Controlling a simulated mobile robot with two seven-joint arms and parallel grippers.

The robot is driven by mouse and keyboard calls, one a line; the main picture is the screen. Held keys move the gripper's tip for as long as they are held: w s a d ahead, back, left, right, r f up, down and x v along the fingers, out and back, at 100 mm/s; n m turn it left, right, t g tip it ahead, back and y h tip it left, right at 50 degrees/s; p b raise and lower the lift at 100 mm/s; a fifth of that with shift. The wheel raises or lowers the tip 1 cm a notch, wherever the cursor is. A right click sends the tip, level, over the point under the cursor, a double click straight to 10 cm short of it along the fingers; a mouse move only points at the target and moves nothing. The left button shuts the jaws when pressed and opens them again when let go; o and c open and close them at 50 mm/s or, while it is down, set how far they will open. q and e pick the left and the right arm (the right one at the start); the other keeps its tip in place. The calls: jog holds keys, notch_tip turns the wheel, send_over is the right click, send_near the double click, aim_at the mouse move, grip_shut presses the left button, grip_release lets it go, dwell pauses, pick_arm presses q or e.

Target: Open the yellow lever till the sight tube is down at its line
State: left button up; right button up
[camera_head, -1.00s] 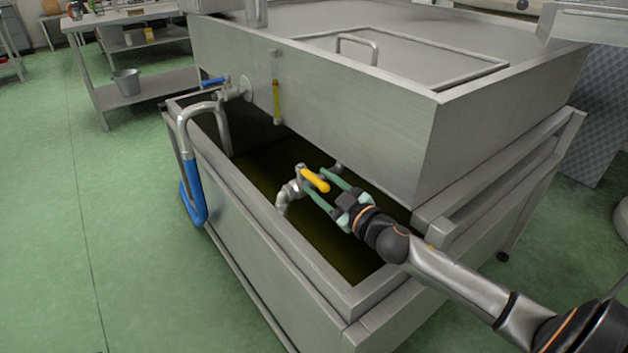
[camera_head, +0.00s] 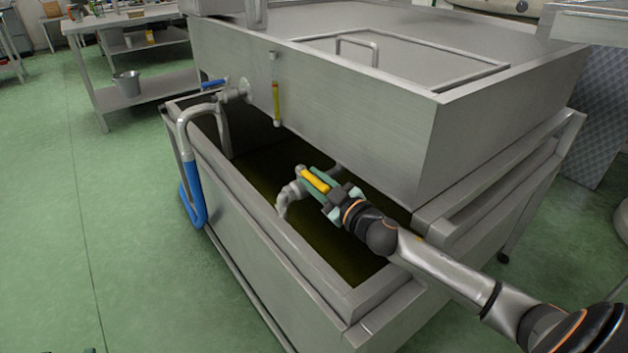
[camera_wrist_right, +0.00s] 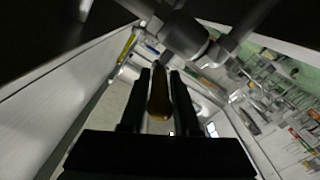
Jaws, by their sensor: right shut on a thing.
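The yellow lever (camera_head: 315,181) sits on a grey valve and bent pipe (camera_head: 290,192) over the open trough. My right gripper (camera_head: 316,183) is shut on the lever, with one green finger along each side. In the right wrist view the lever (camera_wrist_right: 160,100) lies between the dark fingers, below the grey pipe (camera_wrist_right: 183,38). The sight tube (camera_head: 277,103) stands upright on the tank's front wall, with yellow liquid in it and a small red mark near its upper part. The exact level against the mark is too small to tell. My left gripper is out of view.
The steel tank (camera_head: 330,95) overhangs the trough (camera_head: 235,200), which holds dark greenish liquid. A blue-handled valve (camera_head: 214,84) and a pipe with a blue sleeve (camera_head: 192,190) are at the left. A bucket (camera_head: 127,83) stands on a shelf behind. Green floor is clear at left.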

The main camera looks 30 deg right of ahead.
grip_shut()
dwell(0.8)
